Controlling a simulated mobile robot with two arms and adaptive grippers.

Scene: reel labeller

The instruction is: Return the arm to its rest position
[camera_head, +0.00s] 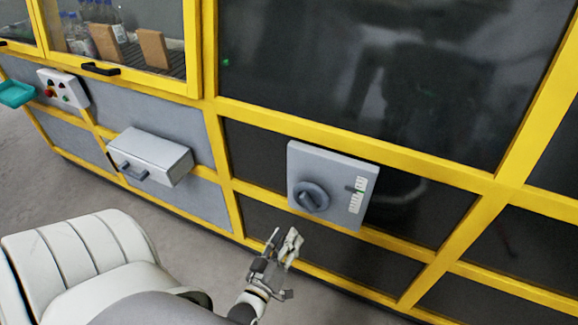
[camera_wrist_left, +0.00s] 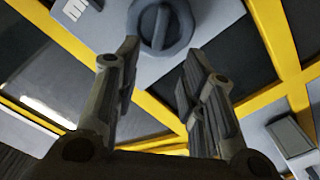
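My left gripper (camera_head: 283,245) is in front of the machine, just below and left of the grey switch box (camera_head: 330,168) with its round dark knob (camera_head: 312,197). In the left wrist view the two fingers of my left gripper (camera_wrist_left: 157,82) stand apart with nothing between them. The knob (camera_wrist_left: 160,28) shows beyond the fingertips, and a gap seems to lie between them. My right gripper does not show in either view.
The yellow-framed machine with dark panels (camera_head: 360,70) fills the back. A grey box with a handle (camera_head: 150,157) and a control box with buttons (camera_head: 63,88) stick out at left. A teal tray (camera_head: 16,93) is at far left. Grey floor (camera_head: 55,180) is clear in front.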

